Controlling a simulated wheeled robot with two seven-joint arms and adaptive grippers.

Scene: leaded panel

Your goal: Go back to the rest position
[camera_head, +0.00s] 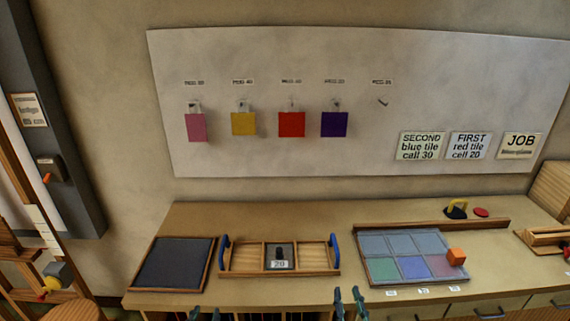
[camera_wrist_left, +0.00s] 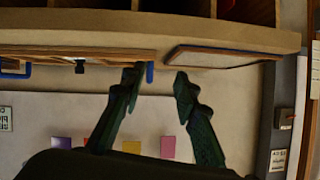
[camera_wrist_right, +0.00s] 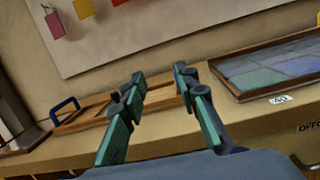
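My left gripper (camera_head: 205,315) shows only as fingertips at the bottom edge of the head view, in front of the workbench. In the left wrist view my left gripper (camera_wrist_left: 156,77) has its fingers apart with nothing between them. My right gripper (camera_head: 349,299) is at the bench's front edge in the head view, between the blue-handled tray and the leaded panel. In the right wrist view my right gripper (camera_wrist_right: 159,73) has its fingers apart and is empty. Neither gripper holds anything.
The bench (camera_head: 340,215) carries a dark framed pad (camera_head: 175,262), a wooden tray with blue handles (camera_head: 250,258) and a panel (camera_head: 405,244) with coloured cells. An orange block (camera_head: 456,256) sits on the panel's right side. Colored tags hang on the wall board (camera_head: 350,80).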

